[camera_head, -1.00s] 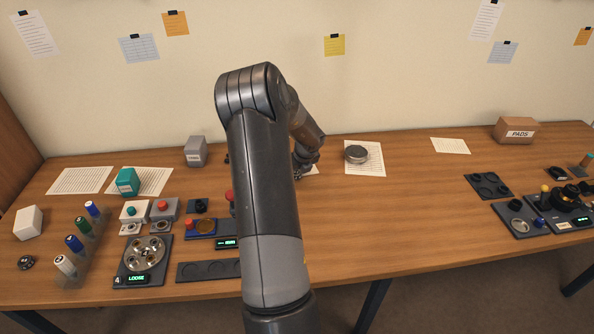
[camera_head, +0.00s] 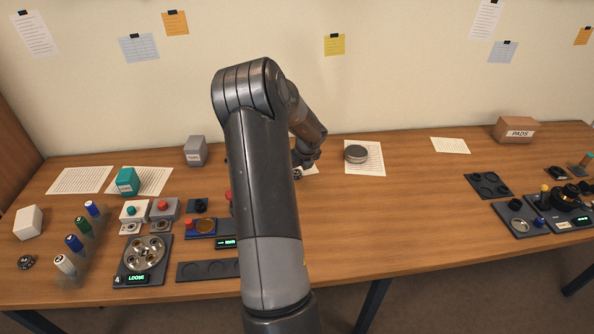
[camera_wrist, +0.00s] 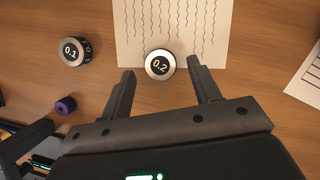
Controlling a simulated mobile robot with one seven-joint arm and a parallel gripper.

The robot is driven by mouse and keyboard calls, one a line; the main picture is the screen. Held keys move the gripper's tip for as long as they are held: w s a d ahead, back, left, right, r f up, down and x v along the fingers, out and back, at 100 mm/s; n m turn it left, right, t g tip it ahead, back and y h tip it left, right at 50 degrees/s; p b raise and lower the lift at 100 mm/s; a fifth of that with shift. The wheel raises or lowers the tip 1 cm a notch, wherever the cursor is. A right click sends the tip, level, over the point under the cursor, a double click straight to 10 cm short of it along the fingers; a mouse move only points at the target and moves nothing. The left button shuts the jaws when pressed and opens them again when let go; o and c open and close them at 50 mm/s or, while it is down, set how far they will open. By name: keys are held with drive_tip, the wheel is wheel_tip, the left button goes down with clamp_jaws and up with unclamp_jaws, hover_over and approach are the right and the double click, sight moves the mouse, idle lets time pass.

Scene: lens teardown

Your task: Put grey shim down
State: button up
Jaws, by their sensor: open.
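My gripper (camera_wrist: 161,74) is open in the wrist view, its two fingers apart. A round disc marked 0.2 (camera_wrist: 159,64), with a black face and a pale grey rim, lies between and just beyond the fingertips, with a gap to each side. It rests at the near edge of a lined paper sheet (camera_wrist: 135,28). No label names the grey shim; this disc may be it, but I cannot be sure. In the head view my gripper (camera_head: 304,160) is partly hidden behind my arm, near the back of the table.
A similar disc marked 0.1 (camera_wrist: 74,51) and a small purple cylinder (camera_wrist: 66,105) lie to the left in the wrist view. A round grey tin (camera_head: 356,154) stands on a sheet right of my gripper. The table beyond it is mostly clear.

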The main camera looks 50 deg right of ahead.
drive_tip(key=v, duration=1)
drive_tip(key=w+a+r+n+y, duration=0.1)
drive_tip(key=w+a+r+n, duration=0.1)
drive_tip(key=a+r+n, duration=0.4)
drive_tip(key=w+a+r+n+t+y, duration=0.1)
drive_tip(key=w+a+n, duration=0.15)
drive_tip(key=a, duration=0.65)
drive_tip(key=w+a+r+n, duration=0.1)
drive_tip(key=a+r+n, duration=0.35)
drive_tip(key=a, duration=0.25)
drive_tip(key=s+a+r+n+y, duration=0.1)
drive_tip(key=s+a+r+n, duration=0.1)
drive_tip(key=a+n, duration=0.5)
drive_tip(key=s+a+r+n, duration=0.25)
drive_tip(key=a+n, duration=0.25)
drive_tip(key=a, duration=0.3)
drive_tip(key=s+a+r+n+h, duration=0.1)
drive_tip(key=s+a+n, duration=1.1)
drive_tip(key=n, duration=0.3)
drive_tip(key=shift+a+r+n, duration=0.3)
drive_tip(key=shift+a, duration=0.2)
drive_tip(key=shift+o, duration=0.4)
